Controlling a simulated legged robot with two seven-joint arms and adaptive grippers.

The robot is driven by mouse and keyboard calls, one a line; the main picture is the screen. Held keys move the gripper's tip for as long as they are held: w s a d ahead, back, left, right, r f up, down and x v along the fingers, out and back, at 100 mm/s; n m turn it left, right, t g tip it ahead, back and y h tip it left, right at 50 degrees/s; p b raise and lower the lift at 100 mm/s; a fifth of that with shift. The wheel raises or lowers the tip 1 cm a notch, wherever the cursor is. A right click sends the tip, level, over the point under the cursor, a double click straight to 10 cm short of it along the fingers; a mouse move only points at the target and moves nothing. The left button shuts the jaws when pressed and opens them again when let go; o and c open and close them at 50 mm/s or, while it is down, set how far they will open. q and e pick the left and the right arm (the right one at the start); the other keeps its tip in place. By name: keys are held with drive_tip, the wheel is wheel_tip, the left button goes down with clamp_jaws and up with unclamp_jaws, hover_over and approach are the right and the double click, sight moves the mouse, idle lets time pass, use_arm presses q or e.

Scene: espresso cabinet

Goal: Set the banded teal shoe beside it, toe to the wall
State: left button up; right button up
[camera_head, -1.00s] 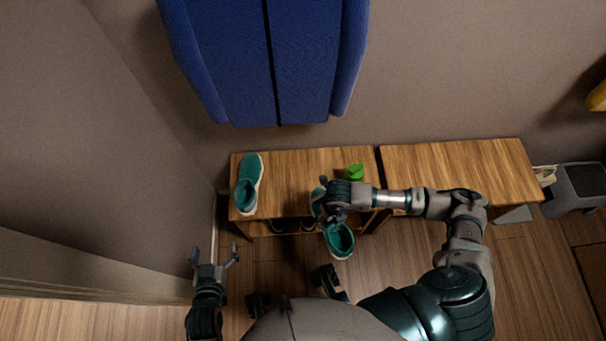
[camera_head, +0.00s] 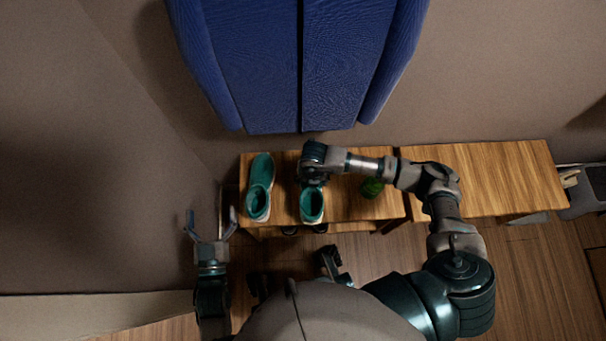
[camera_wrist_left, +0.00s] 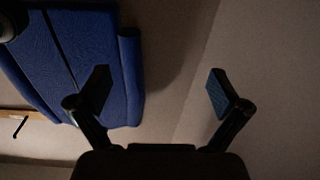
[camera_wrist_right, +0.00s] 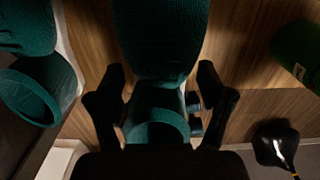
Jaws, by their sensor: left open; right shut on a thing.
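One teal shoe (camera_head: 260,188) stands on the left end of the wooden bench top, toe to the wall; it also shows in the right wrist view (camera_wrist_right: 35,92). A second teal shoe (camera_head: 312,205) is to its right, toe also to the wall, over or on the bench top; I cannot tell if its sole touches. My right gripper (camera_head: 312,180) is shut on this second shoe around its middle, and the wrist hides part of it. In the right wrist view the shoe (camera_wrist_right: 160,40) lies between the fingers. My left gripper (camera_head: 208,226) is open and empty, left of the bench.
A green object (camera_head: 371,187) stands on the bench (camera_head: 345,208) right of the held shoe. Another wooden bench (camera_head: 480,180) adjoins on the right. A large blue padded thing (camera_head: 300,60) hangs on the wall above. Dark items show under the bench front.

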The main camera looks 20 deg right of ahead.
drive_tip(key=w, duration=0.3)
drive_tip(key=shift+w+a+f+b, duration=0.1)
drive_tip(key=shift+a+f+b, duration=0.15)
drive_tip(key=shift+a+b, duration=0.15)
drive_tip(key=shift+d+f, duration=0.15)
drive_tip(key=shift+f, duration=0.25)
wheel_tip(320, 180, down, 2)
drive_tip(key=shift+f+b, duration=0.15)
drive_tip(key=shift+b, duration=0.5)
drive_tip(key=shift+f, duration=0.2)
use_arm(q)
wheel_tip(320, 180, up, 6)
drive_tip(key=s+t+h, duration=0.1)
drive_tip(key=s+t, duration=0.1)
drive_tip(key=t, duration=0.3)
drive_tip(key=shift+d+n+t, duration=0.2)
drive_tip(key=shift+n+t, duration=0.1)
use_arm(e)
drive_tip(key=shift+a+r, duration=0.1)
drive_tip(key=shift+a, duration=0.25)
drive_tip(key=o, duration=1.4)
drive_tip(key=shift+d, duration=0.1)
drive_tip(key=shift+c, duration=0.2)
use_arm(q)
drive_tip(key=shift+d+r, duration=0.1)
drive_tip(key=shift+d, duration=0.35)
use_arm(e)
drive_tip(key=shift+o, duration=0.6)
drive_tip(key=shift+d, duration=0.2)
